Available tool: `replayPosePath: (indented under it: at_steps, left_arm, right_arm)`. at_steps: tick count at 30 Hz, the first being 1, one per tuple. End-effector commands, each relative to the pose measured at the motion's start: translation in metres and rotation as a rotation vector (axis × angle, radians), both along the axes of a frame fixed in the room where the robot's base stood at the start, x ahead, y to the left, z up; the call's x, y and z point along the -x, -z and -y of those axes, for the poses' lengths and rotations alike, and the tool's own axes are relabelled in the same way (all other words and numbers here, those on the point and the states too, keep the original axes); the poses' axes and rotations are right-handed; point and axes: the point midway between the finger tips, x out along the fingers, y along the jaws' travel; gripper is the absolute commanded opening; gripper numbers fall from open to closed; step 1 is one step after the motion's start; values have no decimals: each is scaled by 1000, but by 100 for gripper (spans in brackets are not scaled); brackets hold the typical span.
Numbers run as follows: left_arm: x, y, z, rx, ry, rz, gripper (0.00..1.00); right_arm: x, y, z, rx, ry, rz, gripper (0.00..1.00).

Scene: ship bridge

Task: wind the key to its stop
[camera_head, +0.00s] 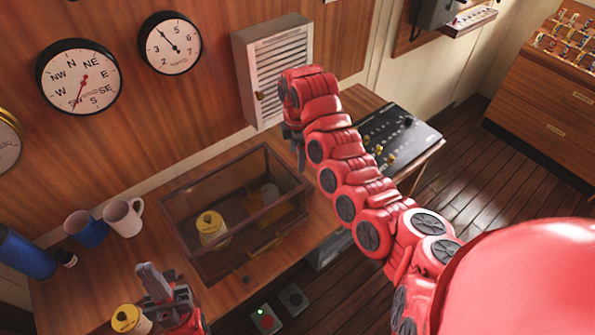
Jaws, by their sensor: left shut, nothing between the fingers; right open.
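I cannot make out a key for certain in the head view. A glass-sided wooden case (190,205) stands on the desk; a pale jar with a yellow top (211,229) is inside it. A similar yellow-topped jar (127,319) stands at the lower left, just left of my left gripper. My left gripper (149,274) points up, shut and empty, in front of the case. My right gripper (297,150) is open, at the case's back right corner below the louvred cabinet; its fingers are partly hidden by my red arm.
A louvred white cabinet (272,65) and dials (78,77) hang on the wall. A black lever panel (402,135) lies right. Two button boxes (266,320) sit near the front.

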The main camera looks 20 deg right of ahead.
Motion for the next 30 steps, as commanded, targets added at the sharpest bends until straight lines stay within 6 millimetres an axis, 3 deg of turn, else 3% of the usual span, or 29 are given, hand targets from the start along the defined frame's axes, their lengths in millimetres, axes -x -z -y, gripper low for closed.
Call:
replayPosePath:
  at_steps: [3,6,12,25,30]
  left_arm:
    - [0,-6,0,0,0,0,0]
    - [0,-19,0,0,0,0,0]
    - [0,-26,0,0,0,0,0]
    - [0,-27,0,0,0,0,0]
    - [0,-27,0,0,0,0,0]
  right_arm:
    - [1,29,-2,-2,-1,-3,82]
    - [2,47,0,0,0,-8,82]
    - [0,74,0,1,-1,-3,82]
    - [0,85,0,-1,2,1,82]
    - [0,85,0,-1,2,1,52]
